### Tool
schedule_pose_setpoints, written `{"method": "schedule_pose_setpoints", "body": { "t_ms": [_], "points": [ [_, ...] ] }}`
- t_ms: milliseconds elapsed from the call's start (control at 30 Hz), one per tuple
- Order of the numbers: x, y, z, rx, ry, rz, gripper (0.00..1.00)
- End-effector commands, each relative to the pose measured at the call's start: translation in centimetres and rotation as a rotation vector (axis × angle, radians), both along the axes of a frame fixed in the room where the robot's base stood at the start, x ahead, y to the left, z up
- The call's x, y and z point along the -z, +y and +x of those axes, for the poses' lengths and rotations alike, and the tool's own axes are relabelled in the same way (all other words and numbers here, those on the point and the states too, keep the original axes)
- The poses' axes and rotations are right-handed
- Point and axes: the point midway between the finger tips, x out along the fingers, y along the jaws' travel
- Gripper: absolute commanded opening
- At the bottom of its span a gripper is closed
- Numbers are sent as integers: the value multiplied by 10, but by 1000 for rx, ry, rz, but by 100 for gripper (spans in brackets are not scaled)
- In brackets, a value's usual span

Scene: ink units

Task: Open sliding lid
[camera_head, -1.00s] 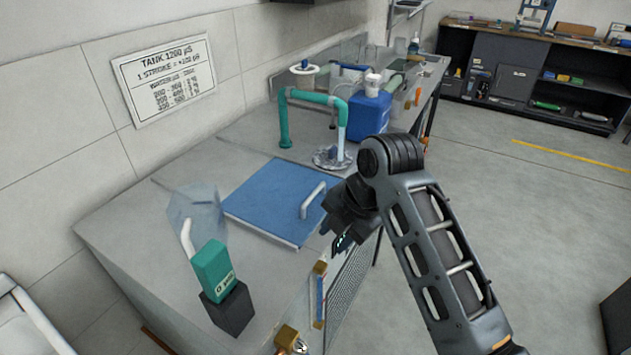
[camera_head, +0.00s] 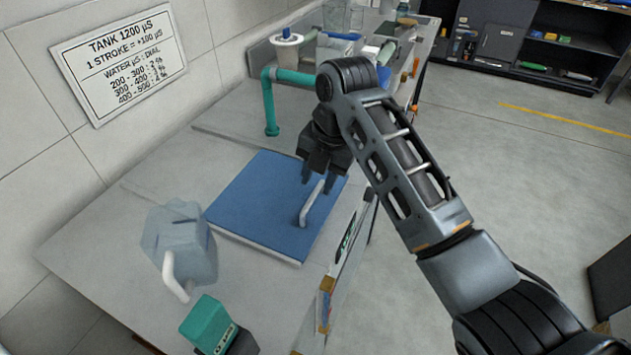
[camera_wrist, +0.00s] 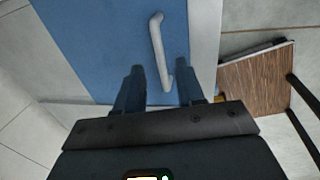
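The blue sliding lid (camera_head: 252,207) lies flat on the grey bench top, with a white bar handle (camera_head: 312,203) near its right edge. My gripper (camera_head: 319,180) points down over the handle's upper end in the head view. In the wrist view the lid (camera_wrist: 95,45) fills the left and middle. The handle (camera_wrist: 160,52) stands beyond the two fingertips (camera_wrist: 150,72), and its near end lies close to the right finger. The fingers are apart with nothing between them that I can make out. Contact with the handle is not visible.
A clear jug (camera_head: 182,240) and a green-topped meter (camera_head: 208,323) stand left and front of the lid. A teal pipe (camera_head: 269,105) rises behind it. A sign (camera_head: 118,60) hangs on the wall. Open floor (camera_head: 540,190) lies to the right.

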Motion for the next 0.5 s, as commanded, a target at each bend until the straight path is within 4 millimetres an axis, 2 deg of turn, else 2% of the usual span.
{"method": "schedule_pose_setpoints", "body": {
  "t_ms": [200,500],
  "points": [
    [23,4,2,2,1,-1,38],
    [28,5,2,1,-1,0,38]
  ]
}}
